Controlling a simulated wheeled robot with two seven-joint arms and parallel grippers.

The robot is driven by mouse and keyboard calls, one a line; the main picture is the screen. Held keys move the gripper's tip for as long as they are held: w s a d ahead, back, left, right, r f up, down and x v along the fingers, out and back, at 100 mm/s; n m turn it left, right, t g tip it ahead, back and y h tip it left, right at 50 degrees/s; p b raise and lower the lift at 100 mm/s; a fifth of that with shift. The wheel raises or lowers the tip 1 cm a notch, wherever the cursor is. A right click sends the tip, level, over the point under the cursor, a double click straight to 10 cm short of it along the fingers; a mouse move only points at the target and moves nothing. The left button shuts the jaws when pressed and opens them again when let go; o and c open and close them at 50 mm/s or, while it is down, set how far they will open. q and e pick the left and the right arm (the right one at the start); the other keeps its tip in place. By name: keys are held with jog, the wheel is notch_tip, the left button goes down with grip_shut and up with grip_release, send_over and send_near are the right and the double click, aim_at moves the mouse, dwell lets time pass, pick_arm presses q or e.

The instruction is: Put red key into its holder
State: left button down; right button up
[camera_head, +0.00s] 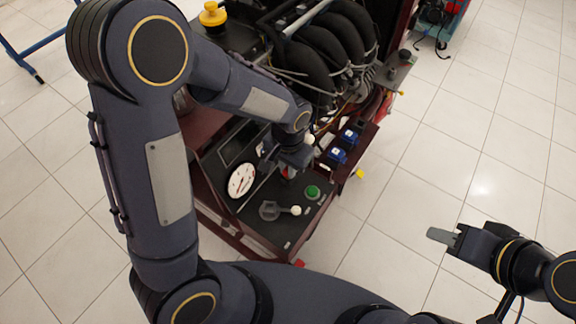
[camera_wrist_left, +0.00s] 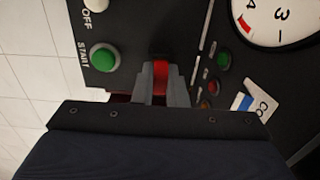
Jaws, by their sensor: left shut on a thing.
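The red key (camera_wrist_left: 161,74) shows as a red strip between the two grey fingers of my left gripper (camera_wrist_left: 162,82) in the left wrist view. The gripper is shut on it, in front of the black control panel. In the head view a bit of red key (camera_head: 288,172) shows just below my left gripper (camera_head: 289,165). The fingers hide most of the key. I cannot make out the holder, nor tell whether the key touches the panel. My right gripper (camera_head: 442,237) is away from the panel, over the floor at the right; its finger gap cannot be made out.
Blue connectors (camera_head: 340,152) sit to the right of my left gripper. The engine (camera_head: 335,50) rises behind.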

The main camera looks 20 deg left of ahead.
pick_arm(q)
jog(key=shift+f, duration=0.1)
jog(key=c, duration=1.1)
grip_release()
jog(key=shift+o, duration=0.2)
jog(key=shift+r+p, duration=1.25)
jog(key=shift+r, duration=0.3)
jog(key=shift+r, duration=0.1)
jog(key=shift+r+p, duration=2.05)
jog(key=shift+r, duration=0.35)
